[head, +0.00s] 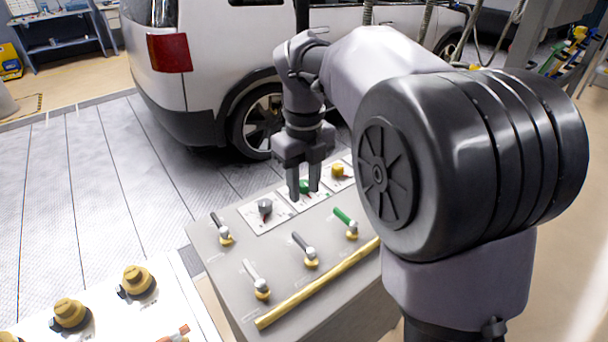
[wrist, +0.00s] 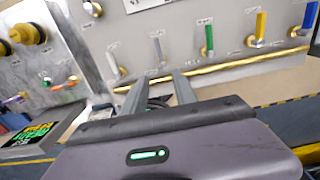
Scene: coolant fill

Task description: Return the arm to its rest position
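My gripper (head: 304,190) hangs pointing down over the grey control panel (head: 215,265) in the head view. Its two fingers are apart, and a green knob (head: 304,186) shows behind and between them. In the wrist view the fingers (wrist: 158,80) are also apart with nothing held between them. A green-handled lever (wrist: 208,38) and a white lever (wrist: 158,45) show beyond the fingertips. My arm reaches from the right of the head view across to the panel.
The panel carries a grey knob (head: 265,207), a yellow knob (head: 338,171), several levers and a brass rail (head: 318,284). A white van (head: 215,60) stands close behind. A second panel with brass caps (head: 137,279) is at lower left. Floor at left is clear.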

